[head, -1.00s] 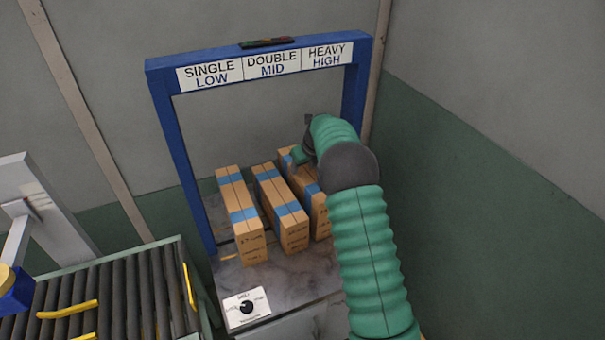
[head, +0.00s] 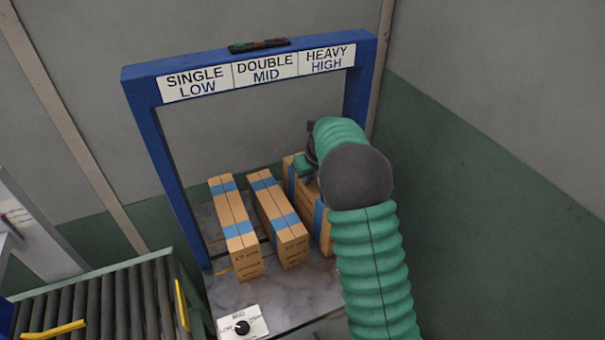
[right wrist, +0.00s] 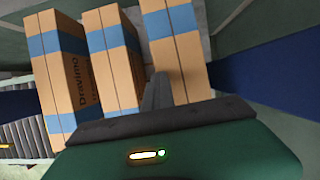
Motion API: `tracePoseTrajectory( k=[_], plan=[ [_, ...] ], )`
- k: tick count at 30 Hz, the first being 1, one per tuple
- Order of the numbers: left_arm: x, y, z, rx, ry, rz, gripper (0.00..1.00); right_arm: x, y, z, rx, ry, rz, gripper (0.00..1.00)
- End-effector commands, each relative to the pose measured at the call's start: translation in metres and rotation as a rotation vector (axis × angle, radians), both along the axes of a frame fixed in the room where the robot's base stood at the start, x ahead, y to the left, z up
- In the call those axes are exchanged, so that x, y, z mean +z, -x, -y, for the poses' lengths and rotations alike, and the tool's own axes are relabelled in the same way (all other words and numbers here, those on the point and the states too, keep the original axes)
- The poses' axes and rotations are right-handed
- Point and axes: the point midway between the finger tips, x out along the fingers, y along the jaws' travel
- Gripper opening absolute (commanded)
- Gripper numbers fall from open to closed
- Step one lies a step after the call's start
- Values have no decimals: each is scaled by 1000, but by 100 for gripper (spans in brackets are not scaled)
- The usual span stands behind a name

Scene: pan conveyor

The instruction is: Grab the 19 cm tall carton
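Three upright tan cartons with blue tape stand side by side under a blue frame: a left carton (head: 236,228), a middle carton (head: 279,218) and a right carton (head: 326,232). Their printed heights are too small to read surely. My right arm hides part of the right carton. My right gripper (head: 306,178) is at the top of the right carton, pointing down. In the right wrist view the dark fingers (right wrist: 158,95) overlap in the middle, in front of the right carton (right wrist: 178,55); their gap and any contact cannot be told. My left gripper is out of view.
The blue frame (head: 154,140) has signs reading SINGLE LOW, DOUBLE MID and HEAVY HIGH. A roller conveyor (head: 110,305) with yellow bars lies at the left. A dial plate (head: 243,324) sits at the front of the grey table (head: 300,293). A wall (head: 480,190) rises close on the right.

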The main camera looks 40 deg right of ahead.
Motion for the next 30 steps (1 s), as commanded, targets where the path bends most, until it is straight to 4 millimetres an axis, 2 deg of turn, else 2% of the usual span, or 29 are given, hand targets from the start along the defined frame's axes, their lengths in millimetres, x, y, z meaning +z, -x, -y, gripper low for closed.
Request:
tracePoseTrajectory(
  k=[12,18,24,30],
  plan=[
    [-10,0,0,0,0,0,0,2,82,-19,-3,1,6,0],
    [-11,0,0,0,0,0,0,3,117,-29,-2,2,7,0],
    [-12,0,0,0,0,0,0,1,138,-33,-2,0,1,0],
    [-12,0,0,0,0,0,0,2,143,-34,-2,0,3,0]
  ],
)
